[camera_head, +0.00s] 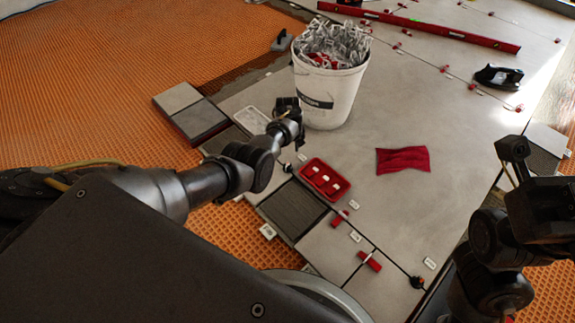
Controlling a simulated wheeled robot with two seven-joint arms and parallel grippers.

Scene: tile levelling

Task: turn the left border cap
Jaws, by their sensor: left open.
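Small red levelling caps sit on the tile joints near the slab's front edge, one (339,219) below the red tray and another (369,261) nearer to me. I cannot tell which cap is the left border cap; the joint under my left wrist is partly hidden. My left gripper (289,108) is open, over the border tiles just left of the bucket, and holds nothing that I can see. My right gripper (512,150) is at the right edge, apart from these caps; its fingers are not clear.
A white bucket (328,92) of clips stands close to my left gripper. A red tray (325,180) and a red cloth (403,160) lie on the grey tiles. A long red level (420,27) and a black tool (498,77) lie farther back. Stacked tiles (190,110) rest on orange matting (90,100).

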